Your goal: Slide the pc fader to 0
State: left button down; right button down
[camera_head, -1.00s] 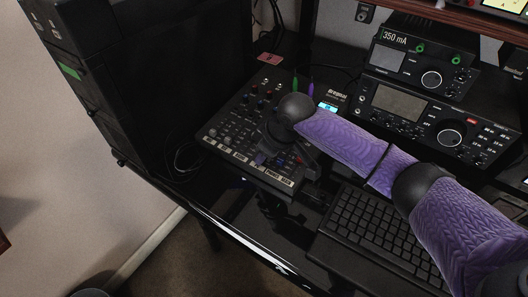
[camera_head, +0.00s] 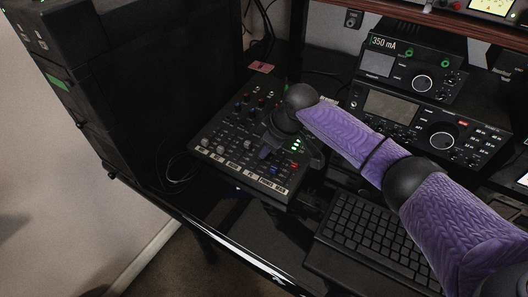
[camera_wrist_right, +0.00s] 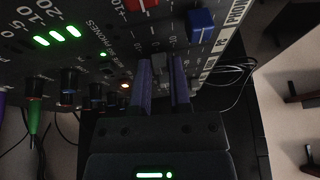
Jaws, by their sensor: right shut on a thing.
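The black mixer (camera_head: 220,128) lies on the desk with knobs, a row of faders and white labels along its front edge. My right gripper (camera_head: 264,153) reaches down over its right part and hides some faders. In the right wrist view, the two purple fingers of my right gripper (camera_wrist_right: 164,82) are closed around a grey fader cap (camera_wrist_right: 159,63). I cannot read which label belongs to that cap. A blue fader cap (camera_wrist_right: 200,24) is next to it, and a red cap is at the top edge. My left gripper is not in view.
A black keyboard (camera_head: 375,228) is at the mixer's right front. Radio units (camera_head: 430,125) stand behind it, and a large black case (camera_head: 130,90) is to the left. Green-lit level lights (camera_wrist_right: 57,36) and a green plug (camera_wrist_right: 33,118) are beside my right gripper.

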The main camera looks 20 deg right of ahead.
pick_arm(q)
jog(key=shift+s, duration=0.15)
pick_arm(e)
jog(key=c, duration=0.6)
grip_release()
jog(key=shift+o, duration=0.2)
jog(key=shift+r, duration=0.25)
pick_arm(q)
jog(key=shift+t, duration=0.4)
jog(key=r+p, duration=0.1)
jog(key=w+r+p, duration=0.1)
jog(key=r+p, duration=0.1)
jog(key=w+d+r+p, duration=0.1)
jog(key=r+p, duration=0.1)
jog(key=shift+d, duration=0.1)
pick_arm(e)
jog(key=v, duration=0.9)
jog(key=shift+s, duration=0.2)
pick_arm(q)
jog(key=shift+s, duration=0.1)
pick_arm(e)
jog(key=shift+d+r, duration=0.15)
jog(key=shift+r, duration=0.05)
